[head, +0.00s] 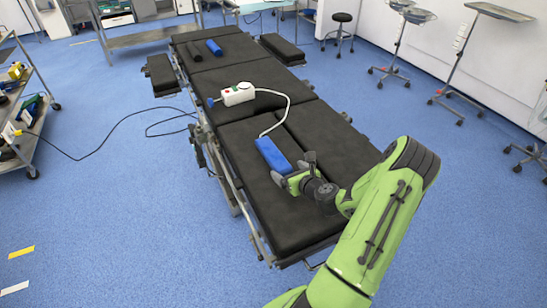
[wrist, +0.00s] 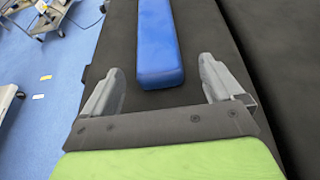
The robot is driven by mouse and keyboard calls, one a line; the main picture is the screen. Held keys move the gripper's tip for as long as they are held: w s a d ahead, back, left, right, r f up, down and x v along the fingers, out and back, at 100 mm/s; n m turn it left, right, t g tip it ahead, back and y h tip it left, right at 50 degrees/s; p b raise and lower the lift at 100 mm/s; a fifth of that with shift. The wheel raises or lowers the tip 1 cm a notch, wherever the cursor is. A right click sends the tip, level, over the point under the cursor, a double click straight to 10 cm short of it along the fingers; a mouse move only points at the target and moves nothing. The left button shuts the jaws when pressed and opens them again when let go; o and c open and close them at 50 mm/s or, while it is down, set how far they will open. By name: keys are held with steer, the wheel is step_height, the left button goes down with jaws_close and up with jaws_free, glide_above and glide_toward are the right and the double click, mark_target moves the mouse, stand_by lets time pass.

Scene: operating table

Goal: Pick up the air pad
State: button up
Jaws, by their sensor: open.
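The air pad looks to be the blue block (head: 271,154) on the black operating table (head: 240,191), joined by a pale hose to a white device (head: 238,94). In the wrist view the blue pad (wrist: 159,45) runs away from me, its near end in front of my gripper. My gripper (head: 294,168) is at the near end of the pad, low over the table. In the wrist view its two fingers (wrist: 158,82) are wide apart, one to each side of the pad's near end, with nothing held between them. I cannot tell whether they touch the table.
A blue roll (head: 214,47) and a dark roll lie at the table's far end. A cable runs over the floor at left. A shelf cart (head: 25,110) stands at far left, and stands and a stool (head: 341,30) at the back right. The blue floor is mostly clear.

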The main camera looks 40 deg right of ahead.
mark_target(282, 164)
steer(key=x, duration=0.4)
steer(key=b+x, duration=0.1)
steer(key=x, duration=0.1)
steer(key=shift+w+r, duration=0.2)
steer(key=shift+r, duration=0.05)
steer(key=shift+c, duration=0.4)
steer(key=shift+r, duration=0.1)
steer(key=c, duration=1.1)
